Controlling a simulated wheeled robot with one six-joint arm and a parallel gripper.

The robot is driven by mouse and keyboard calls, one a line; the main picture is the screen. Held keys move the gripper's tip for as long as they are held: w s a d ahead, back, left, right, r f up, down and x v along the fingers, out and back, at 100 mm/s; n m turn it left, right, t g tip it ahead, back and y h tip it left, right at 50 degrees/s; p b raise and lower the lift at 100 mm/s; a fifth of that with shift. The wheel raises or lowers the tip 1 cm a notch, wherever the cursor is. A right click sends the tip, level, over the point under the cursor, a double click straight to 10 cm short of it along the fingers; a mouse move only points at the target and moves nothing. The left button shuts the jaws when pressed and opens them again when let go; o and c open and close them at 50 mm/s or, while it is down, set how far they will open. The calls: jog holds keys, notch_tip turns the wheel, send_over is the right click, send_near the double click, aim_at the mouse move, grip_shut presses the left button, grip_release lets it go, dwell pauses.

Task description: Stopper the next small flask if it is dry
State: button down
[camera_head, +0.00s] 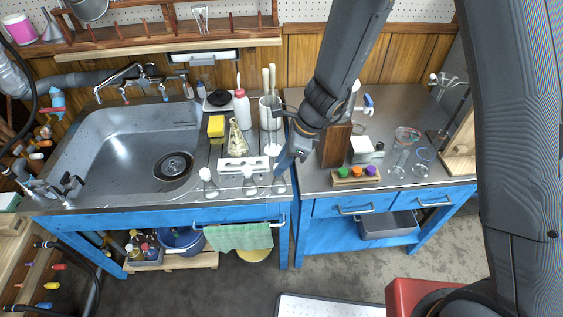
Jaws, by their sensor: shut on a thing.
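My gripper (281,166) is at the front right of the sink counter, pointing down, and is shut on the neck of the right small flask (279,185). The fingertips are small and partly hidden here; I cannot tell whether this flask is lifted. A middle small flask (249,185) and a left small flask (209,184) stand along the counter's front edge. I cannot tell whether any flask is wet or dry inside. Green (342,172), orange (357,171) and purple (371,170) stoppers sit in a wooden block (356,180) on the right bench.
A white rack (243,164) and a larger conical flask (237,143) stand behind the small flasks. A wash bottle (241,108) is further back. The sink (110,165) lies left. Glassware (398,165) stands right of the stopper block. My arm crosses above the bench.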

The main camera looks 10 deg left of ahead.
jog(key=c, duration=1.4)
grip_release()
jog(key=shift+c, duration=0.2)
jog(key=v, duration=0.8)
jog(key=s+d+r+n+h, duration=0.2)
jog(key=d+n, duration=0.6)
jog(key=d, duration=0.4)
jog(key=s+d+r+n+t+h, duration=0.1)
jog(key=s+d+r+n, duration=0.4)
jog(key=d, duration=0.7)
jog(key=s+n+h, duration=0.1)
jog(key=s+n, duration=0.1)
jog(key=n, duration=0.2)
jog(key=shift+r+h, duration=0.15)
jog(key=shift+h, duration=0.15)
